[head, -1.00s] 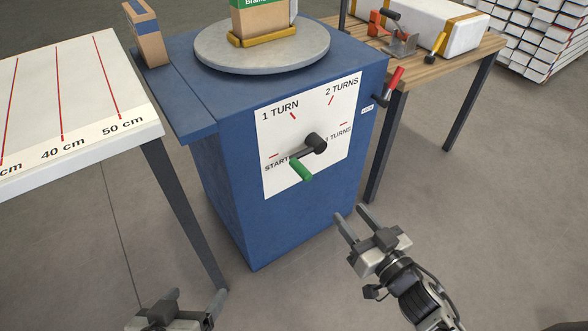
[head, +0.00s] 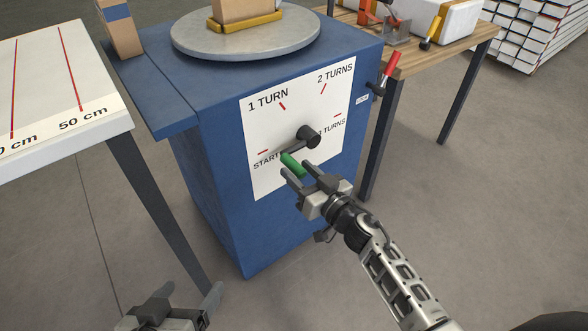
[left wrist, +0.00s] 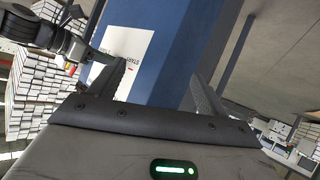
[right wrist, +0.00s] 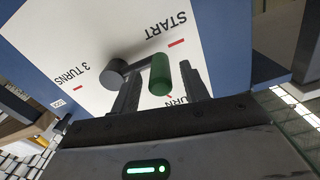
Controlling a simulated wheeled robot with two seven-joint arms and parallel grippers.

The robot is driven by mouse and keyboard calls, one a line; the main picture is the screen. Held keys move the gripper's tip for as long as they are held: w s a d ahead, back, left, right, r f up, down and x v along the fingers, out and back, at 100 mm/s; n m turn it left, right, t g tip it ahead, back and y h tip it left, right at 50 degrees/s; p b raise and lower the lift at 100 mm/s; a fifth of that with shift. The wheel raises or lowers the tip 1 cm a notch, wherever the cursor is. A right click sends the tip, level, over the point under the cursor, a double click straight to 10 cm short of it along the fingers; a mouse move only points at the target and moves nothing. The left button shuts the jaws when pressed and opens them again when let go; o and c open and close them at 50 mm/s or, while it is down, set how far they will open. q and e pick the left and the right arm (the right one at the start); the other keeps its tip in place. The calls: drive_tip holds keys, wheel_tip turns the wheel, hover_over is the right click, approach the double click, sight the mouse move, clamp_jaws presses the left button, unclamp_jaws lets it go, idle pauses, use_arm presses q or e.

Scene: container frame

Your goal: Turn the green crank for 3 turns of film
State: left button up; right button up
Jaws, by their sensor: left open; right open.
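The green crank handle (head: 293,164) sticks out from a dark crank arm and hub (head: 309,137) on the white dial plate (head: 277,105) of the blue machine. The crank points toward the START mark. My right gripper (head: 302,172) is open at the green handle. In the right wrist view the green handle (right wrist: 159,75) appears between the open fingers of my right gripper (right wrist: 160,90), with gaps on both sides. My left gripper (head: 192,291) is open and empty, low at the left, away from the crank; its fingers also show in the left wrist view (left wrist: 155,85).
A turntable (head: 245,42) with a box tops the blue cabinet (head: 215,175). A red-handled lever (head: 388,68) is on the cabinet's right side. A white measuring table (head: 60,110) stands left, a wooden bench (head: 445,55) right. The floor in front is clear.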

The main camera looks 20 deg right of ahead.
use_arm(q)
drive_tip(key=shift+w+r+t, duration=0.1)
drive_tip(key=shift+r+t, duration=0.2)
drive_tip(key=shift+r, duration=0.05)
use_arm(e)
drive_tip(key=shift+x, duration=1.25)
